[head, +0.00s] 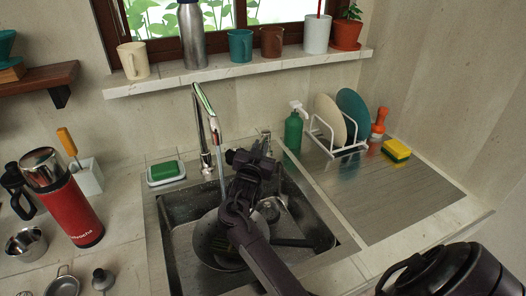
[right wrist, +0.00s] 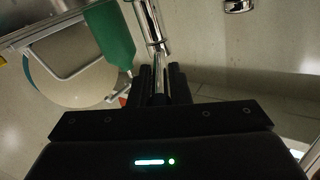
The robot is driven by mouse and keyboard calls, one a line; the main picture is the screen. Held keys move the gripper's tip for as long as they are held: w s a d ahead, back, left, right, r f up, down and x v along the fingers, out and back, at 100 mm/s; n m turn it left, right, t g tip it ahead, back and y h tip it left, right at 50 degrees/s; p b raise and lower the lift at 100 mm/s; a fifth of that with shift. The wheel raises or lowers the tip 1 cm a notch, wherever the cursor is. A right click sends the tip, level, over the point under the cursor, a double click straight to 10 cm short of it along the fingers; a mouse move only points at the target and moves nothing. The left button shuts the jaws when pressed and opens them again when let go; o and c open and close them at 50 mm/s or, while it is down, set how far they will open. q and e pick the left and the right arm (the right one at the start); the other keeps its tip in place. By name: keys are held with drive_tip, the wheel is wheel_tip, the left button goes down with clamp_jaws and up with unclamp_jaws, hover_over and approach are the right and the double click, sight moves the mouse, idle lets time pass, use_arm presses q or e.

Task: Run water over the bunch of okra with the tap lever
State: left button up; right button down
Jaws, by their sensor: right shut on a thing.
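The chrome tap (head: 205,130) stands behind the steel sink (head: 160,215), and a thin stream of water (head: 221,180) appears to fall from its spout. My right gripper (head: 250,157) is at the tap lever (head: 266,136), to the right of the spout. In the right wrist view my right gripper (right wrist: 165,77) is shut on the shiny metal lever (right wrist: 159,72) below the chrome tap body (right wrist: 149,22). A round metal pan (head: 205,240) lies in the sink under my arm. The okra cannot be made out clearly; my arm covers part of the pan. My left gripper is not in view.
A green soap bottle (head: 293,131) and a plate rack (head: 335,146) stand right of the sink. A yellow sponge (head: 396,150) lies on the drainboard (head: 390,195). A red flask (head: 75,210) stands at left. Mugs line the sill (head: 240,71) above.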

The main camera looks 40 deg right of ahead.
drive_tip(key=shift+w+a+g, duration=0.1)
drive_tip(key=shift+g, duration=0.2)
drive_tip(key=c, duration=1.4)
unclamp_jaws()
drive_tip(key=shift+c, duration=0.2)
